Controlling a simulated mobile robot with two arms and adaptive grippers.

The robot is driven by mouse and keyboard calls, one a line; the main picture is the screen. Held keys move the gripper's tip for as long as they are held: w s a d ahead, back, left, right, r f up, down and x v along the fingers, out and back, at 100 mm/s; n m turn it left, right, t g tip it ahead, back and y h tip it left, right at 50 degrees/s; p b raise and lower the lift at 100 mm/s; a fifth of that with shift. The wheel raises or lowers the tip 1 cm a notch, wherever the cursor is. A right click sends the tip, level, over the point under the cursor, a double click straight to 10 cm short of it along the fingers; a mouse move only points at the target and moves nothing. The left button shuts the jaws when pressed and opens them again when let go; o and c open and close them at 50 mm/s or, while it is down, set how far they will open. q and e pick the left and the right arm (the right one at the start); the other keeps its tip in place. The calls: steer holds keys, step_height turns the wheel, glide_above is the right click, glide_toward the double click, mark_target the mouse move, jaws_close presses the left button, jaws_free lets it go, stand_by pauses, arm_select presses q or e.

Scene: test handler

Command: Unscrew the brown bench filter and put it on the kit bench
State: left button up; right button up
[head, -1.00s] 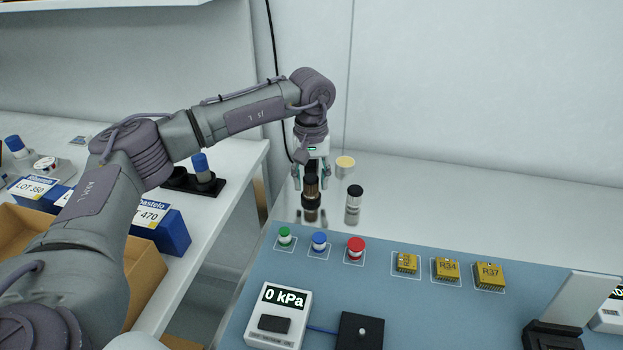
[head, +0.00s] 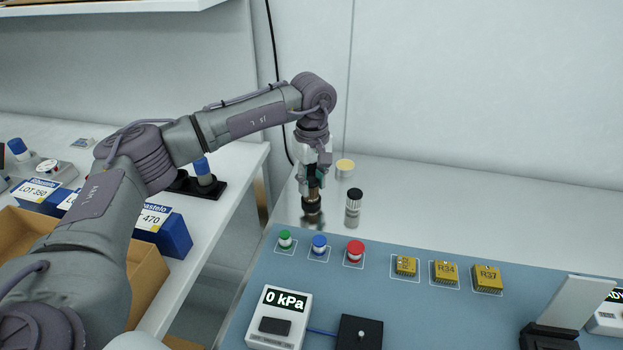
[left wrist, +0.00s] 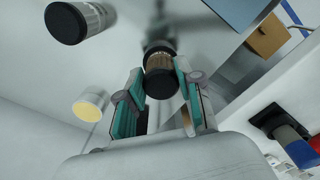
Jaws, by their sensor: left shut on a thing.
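The brown bench filter (head: 312,198) stands upright at the left end of the pale back surface, on a dark fitting. Its black end and brown body show in the left wrist view (left wrist: 160,72). My left gripper (head: 313,187) points down over it, and its teal-padded fingers (left wrist: 159,95) are shut on the filter from both sides. The filter's lower joint is small and partly dark, so I cannot tell how far it is turned. Which surface is the kit bench is not labelled. My right gripper is not in view.
A silver black-capped cylinder (head: 353,208) stands close right of the filter, and a yellow-topped tin (head: 345,168) stands behind. A blue mat (head: 420,310) in front carries coloured knobs, chips and a 0 kPa gauge (head: 279,317). The left bench (head: 228,160) holds blue boxes (head: 165,235) and a black holder (head: 205,190).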

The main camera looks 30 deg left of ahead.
arm_select(q)
steer(key=n, duration=0.4)
steer(key=n+p, duration=0.1)
steer(key=n, duration=0.3)
steer(key=shift+w, duration=0.1)
steer(key=n+p, duration=0.1)
steer(key=n, duration=0.6)
steer(key=shift+w+n+p, duration=0.1)
steer(key=shift+n+p, duration=0.2)
steer(key=shift+n, duration=0.1)
steer(key=o, duration=0.8)
